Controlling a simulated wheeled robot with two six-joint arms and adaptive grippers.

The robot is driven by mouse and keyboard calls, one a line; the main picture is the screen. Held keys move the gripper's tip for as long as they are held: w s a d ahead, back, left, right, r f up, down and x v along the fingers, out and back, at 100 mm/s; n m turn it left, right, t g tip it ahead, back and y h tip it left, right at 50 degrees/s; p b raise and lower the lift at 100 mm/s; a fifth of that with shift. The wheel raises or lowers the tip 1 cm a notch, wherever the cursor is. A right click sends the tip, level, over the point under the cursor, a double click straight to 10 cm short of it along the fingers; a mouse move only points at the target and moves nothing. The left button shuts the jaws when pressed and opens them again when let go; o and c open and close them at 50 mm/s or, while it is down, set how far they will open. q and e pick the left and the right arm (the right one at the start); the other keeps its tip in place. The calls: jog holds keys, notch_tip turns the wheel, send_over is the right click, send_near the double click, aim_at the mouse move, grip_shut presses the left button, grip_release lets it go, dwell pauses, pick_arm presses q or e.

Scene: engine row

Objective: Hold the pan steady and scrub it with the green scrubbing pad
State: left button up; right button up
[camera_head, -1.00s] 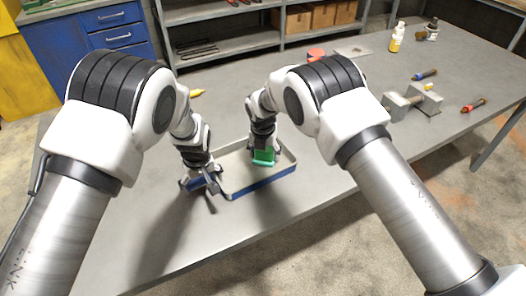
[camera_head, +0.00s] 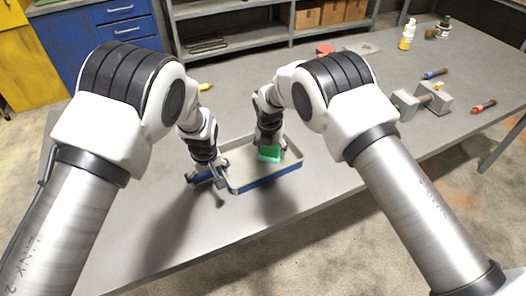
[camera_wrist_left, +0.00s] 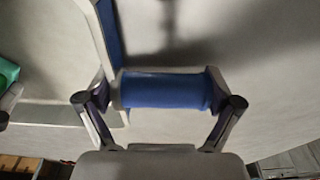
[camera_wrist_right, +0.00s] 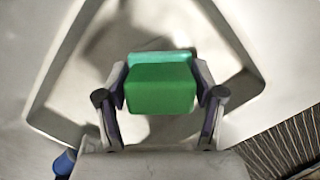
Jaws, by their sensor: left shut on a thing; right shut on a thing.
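The pan (camera_head: 267,180) is a shallow rectangular tray, pale inside with a blue outer wall, on the grey table. My left gripper (camera_head: 206,180) is at its left side, shut on the blue handle, which fills the space between the fingers in the left wrist view (camera_wrist_left: 165,90). My right gripper (camera_head: 268,147) is over the inside of the pan, shut on the green scrubbing pad (camera_head: 269,153). In the right wrist view the pad (camera_wrist_right: 160,88) has a darker green block and a lighter teal layer. Whether the pad touches the pan floor is hard to tell.
A red round thing (camera_head: 325,50) lies behind my right arm. Table between pan and block is clear.

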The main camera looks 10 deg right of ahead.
jog(key=shift+w+d, duration=0.15)
jog(key=shift+d, duration=0.1)
jog(key=shift+r, duration=3.05)
pick_arm(q)
jog(key=o, duration=1.2)
